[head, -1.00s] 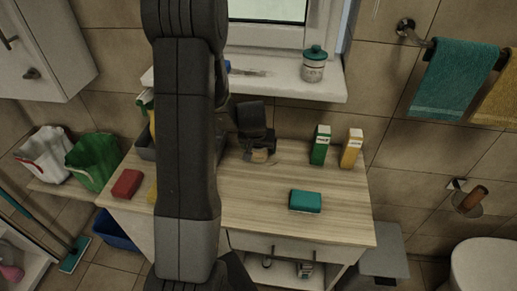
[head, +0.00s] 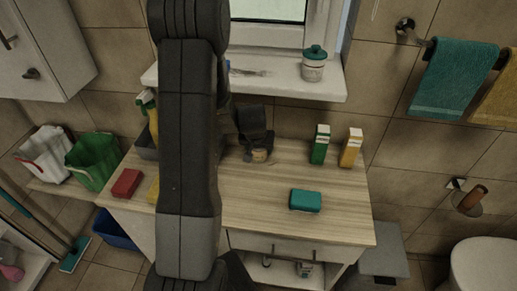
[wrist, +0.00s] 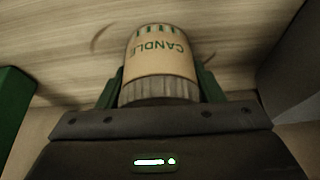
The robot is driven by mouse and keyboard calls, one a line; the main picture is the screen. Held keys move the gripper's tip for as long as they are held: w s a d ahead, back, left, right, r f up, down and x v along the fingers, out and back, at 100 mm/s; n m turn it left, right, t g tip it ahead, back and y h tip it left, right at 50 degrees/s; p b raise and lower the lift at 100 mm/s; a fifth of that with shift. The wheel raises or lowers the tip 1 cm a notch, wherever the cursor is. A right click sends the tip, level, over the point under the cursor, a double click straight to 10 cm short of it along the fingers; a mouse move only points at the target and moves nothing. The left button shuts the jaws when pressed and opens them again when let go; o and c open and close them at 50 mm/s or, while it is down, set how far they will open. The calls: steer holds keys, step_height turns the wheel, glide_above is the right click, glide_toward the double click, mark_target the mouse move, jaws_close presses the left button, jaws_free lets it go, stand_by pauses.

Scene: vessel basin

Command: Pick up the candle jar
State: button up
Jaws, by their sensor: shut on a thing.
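The candle jar (wrist: 160,68) has a tan label reading "CANDLE" and a ribbed grey end nearest my gripper. In the wrist view it sits between the two green fingers of my gripper (wrist: 160,88), which is shut on it. In the head view the candle jar (head: 260,155) shows small below my dark gripper (head: 257,143), at the back of the wooden counter (head: 255,205). I cannot tell whether the jar touches the counter.
A green carton (head: 320,145) and a yellow carton (head: 351,148) stand to the right. A teal sponge (head: 305,201) lies in front, and a red block (head: 126,183) lies at left. A lidded jar (head: 313,65) stands on the windowsill above.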

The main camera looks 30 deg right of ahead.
steer(key=shift+r, duration=0.15)
steer(key=shift+s+a+r, duration=0.1)
steer(key=shift+r, duration=0.05)
step_height(320, 180, up, 7)
steer(key=shift+f+b, duration=0.15)
steer(key=shift+b, duration=0.7)
steer(key=s+a+b, duration=0.4)
steer(key=s+a, duration=0.8)
steer(key=s, duration=0.3)
steer(key=shift+a+f, duration=0.15)
steer(key=shift+a, duration=0.2)
